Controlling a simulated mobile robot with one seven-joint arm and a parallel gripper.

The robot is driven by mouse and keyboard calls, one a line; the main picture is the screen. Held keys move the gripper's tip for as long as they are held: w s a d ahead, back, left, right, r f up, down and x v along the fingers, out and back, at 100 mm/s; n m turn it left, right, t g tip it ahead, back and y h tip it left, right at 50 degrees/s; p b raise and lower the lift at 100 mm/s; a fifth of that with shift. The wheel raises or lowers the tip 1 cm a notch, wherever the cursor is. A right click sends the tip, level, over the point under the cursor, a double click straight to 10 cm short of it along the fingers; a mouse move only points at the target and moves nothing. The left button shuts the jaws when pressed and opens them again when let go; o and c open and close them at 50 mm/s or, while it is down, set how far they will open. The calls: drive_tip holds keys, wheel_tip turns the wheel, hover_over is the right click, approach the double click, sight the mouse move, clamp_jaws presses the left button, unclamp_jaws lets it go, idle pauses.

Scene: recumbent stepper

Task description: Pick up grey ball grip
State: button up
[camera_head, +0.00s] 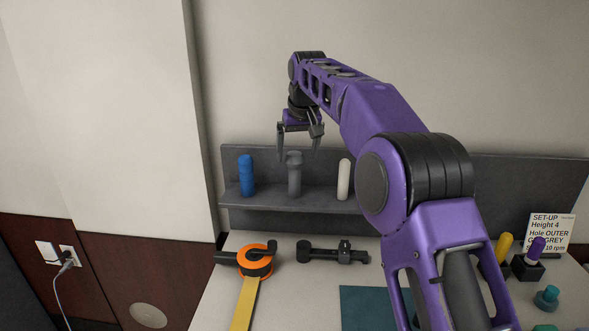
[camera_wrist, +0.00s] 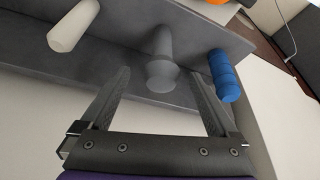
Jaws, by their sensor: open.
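The grey ball grip (camera_head: 294,178) stands upright on the grey shelf, between a blue ribbed grip (camera_head: 246,176) and a white grip (camera_head: 344,180). It has a rounded, wider top. My gripper (camera_head: 298,157) is open and empty, pointing down, with its fingertips on either side of the grey grip's top in the head view. In the wrist view the grey grip (camera_wrist: 162,62) shows between the two open fingers (camera_wrist: 158,74), around and beyond the tips. No contact shows. The blue grip (camera_wrist: 225,76) is close to one finger there; the white grip (camera_wrist: 74,26) is farther off.
The grey shelf (camera_head: 320,200) has a back panel against the wall. The table below holds an orange reel with a yellow strap (camera_head: 255,262), a black clamp-like part (camera_head: 332,252), a teal mat (camera_head: 368,307), and coloured knobs by a set-up card (camera_head: 551,232) at right.

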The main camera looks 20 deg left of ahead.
sight(294, 169)
drive_tip(key=x, duration=0.6)
drive_tip(key=shift+s+f+b, duration=0.15)
drive_tip(key=shift+f+b, duration=0.1)
drive_tip(key=shift+b, duration=0.15)
drive_tip(key=shift+r, duration=0.1)
drive_tip(key=c, duration=1.5)
